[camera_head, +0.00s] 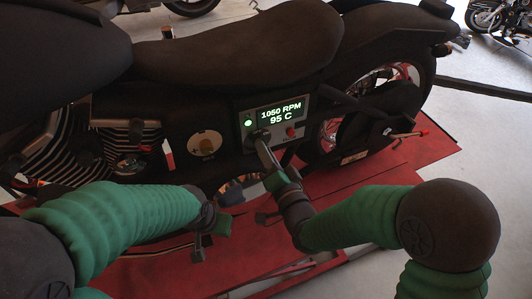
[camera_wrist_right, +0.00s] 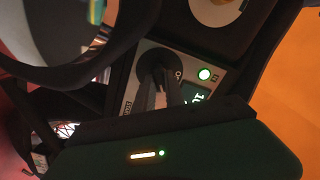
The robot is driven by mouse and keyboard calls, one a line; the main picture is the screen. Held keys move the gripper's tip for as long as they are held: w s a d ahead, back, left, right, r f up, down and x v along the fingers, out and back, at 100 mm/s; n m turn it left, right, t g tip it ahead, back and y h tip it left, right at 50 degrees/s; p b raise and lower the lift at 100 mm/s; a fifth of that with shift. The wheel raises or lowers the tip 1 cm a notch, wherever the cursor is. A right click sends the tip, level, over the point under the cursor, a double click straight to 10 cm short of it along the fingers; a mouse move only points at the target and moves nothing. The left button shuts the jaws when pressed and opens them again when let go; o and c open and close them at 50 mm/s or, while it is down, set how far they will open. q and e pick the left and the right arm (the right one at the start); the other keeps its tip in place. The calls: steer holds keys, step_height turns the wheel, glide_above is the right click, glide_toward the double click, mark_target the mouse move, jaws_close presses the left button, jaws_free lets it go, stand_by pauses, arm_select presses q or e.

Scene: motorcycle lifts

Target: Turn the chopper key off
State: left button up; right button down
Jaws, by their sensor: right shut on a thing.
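The chopper (camera_head: 230,55) stands on a red lift with a control panel (camera_head: 273,104) on its side. The panel's screen reads 1050 RPM and 95 C, and a green light is lit beside it. The black key (camera_head: 260,135) is at the panel's lower left; in the right wrist view the key (camera_wrist_right: 156,67) sits close to the lit green light. My right gripper (camera_head: 263,143) is shut on the key, its fingers (camera_wrist_right: 160,95) reaching to it. My left gripper (camera_head: 214,225) is low in front of the bike, away from the panel; its fingers are unclear.
A red button (camera_head: 291,132) is on the panel's lower right. A round cream plate with a brass centre (camera_head: 206,145) is left of the panel. The engine (camera_head: 110,145) is further left. The red lift deck (camera_head: 350,190) extends under the bike. Another motorcycle (camera_head: 497,15) stands at the back right.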

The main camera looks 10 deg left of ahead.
steer(key=shift+s+a+f+n+b, duration=0.1)
steer(key=shift+f+n+b, duration=0.05)
steer(key=shift+n+b, duration=2.65)
steer(key=shift+f+n+b, duration=0.1)
steer(key=shift+n+b, duration=2.6)
steer(key=shift+n, duration=0.2)
steer(key=c, duration=1.5)
jaws_free()
steer(key=shift+c, duration=0.2)
steer(key=shift+o, duration=0.7)
steer(key=shift+w+a, duration=0.2)
steer(key=shift+w, duration=0.1)
steer(key=shift+r, duration=0.1)
